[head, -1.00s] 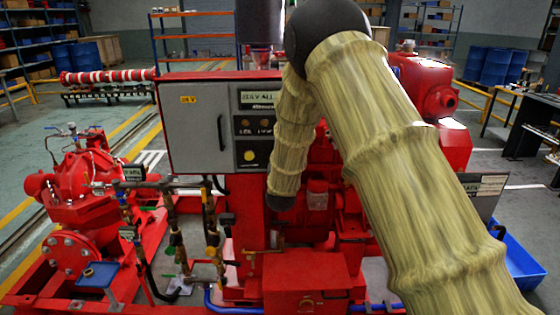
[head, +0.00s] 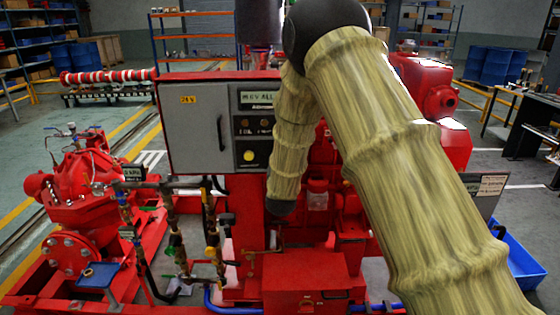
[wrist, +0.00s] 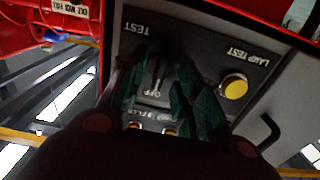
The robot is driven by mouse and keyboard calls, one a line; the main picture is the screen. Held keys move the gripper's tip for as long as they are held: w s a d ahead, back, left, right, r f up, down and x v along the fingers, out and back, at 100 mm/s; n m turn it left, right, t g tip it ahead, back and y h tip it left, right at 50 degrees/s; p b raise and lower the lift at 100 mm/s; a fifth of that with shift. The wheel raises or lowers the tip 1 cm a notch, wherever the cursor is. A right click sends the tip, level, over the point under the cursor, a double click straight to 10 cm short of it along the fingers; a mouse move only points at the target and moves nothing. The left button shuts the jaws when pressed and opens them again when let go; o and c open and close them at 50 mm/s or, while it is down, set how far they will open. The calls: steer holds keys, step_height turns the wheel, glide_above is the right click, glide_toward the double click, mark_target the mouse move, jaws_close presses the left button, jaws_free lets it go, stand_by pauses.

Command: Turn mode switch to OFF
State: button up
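The mode switch (wrist: 158,78) is on a dark panel in the wrist view, between upside-down TEST and OFF labels. A thin pale line shows on its knob, running roughly up and down the picture. My gripper (wrist: 160,88) has its two dark green fingers apart, one on each side of the switch. I cannot tell whether either finger touches the knob. In the head view the control panel (head: 258,124) is on the grey cabinet's right part; my arm hides the switch and gripper.
A yellow LAMP TEST button (wrist: 235,85) is close beside the right finger. The grey cabinet (head: 195,128) has a black door handle (head: 220,133). Red pump parts (head: 85,185) and pipes stand to the left. The red engine (head: 425,85) is behind my arm.

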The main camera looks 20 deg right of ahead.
steer(key=v, duration=1)
steer(key=shift+s, duration=0.15)
stand_by(1.0)
